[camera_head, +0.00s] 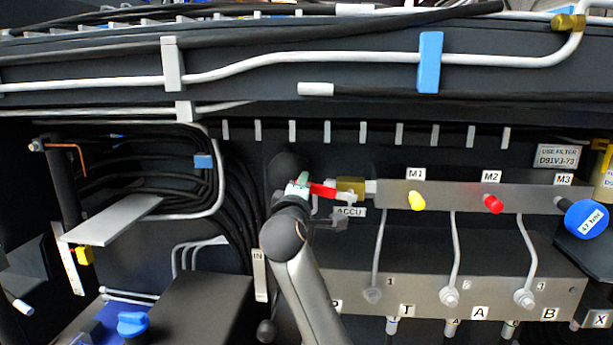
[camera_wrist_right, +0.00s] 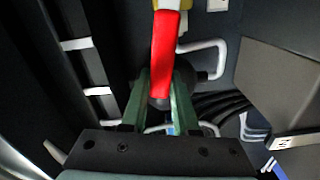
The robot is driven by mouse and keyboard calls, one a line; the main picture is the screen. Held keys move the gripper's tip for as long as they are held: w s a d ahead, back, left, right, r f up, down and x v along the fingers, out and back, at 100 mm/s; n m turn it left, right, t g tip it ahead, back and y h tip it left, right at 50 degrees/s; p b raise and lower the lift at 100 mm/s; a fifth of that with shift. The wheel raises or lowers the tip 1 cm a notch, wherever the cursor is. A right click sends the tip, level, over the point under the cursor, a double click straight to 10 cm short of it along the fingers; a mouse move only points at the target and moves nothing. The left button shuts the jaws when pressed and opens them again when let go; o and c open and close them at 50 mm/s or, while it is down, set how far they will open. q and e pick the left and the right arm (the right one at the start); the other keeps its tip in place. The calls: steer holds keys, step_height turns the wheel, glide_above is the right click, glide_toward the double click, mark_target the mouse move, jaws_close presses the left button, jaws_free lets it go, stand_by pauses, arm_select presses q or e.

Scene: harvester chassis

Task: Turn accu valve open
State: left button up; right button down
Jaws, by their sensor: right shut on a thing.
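The accu valve has a red handle (camera_head: 322,190) and a brass body (camera_head: 351,187), just above the ACCU label (camera_head: 349,211) in the head view. My right gripper (camera_head: 303,184) is at the left end of the red handle. In the right wrist view the red handle (camera_wrist_right: 164,55) runs down from the top of the picture. Its lower end is between the two green fingers of my right gripper (camera_wrist_right: 160,100), which is shut on it. A little of the yellowish valve body shows at the top edge there. My left gripper is in neither view.
A manifold block with a yellow cap (camera_head: 417,201) and a red cap (camera_head: 493,204) lies right of the valve. Black hoses (camera_head: 232,190) hang to the left. A beam with a grey pipe (camera_head: 300,62) crosses above.

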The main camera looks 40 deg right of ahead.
steer(key=shift+w+a+f+n, duration=0.1)
steer(key=shift+f+n, duration=1.05)
steer(key=shift+n, duration=0.05)
steer(key=c, duration=0.7)
jaws_free()
steer(key=shift+o, duration=0.2)
steer(key=b+v, duration=0.2)
steer(key=v, duration=1)
steer(key=shift+a, duration=0.2)
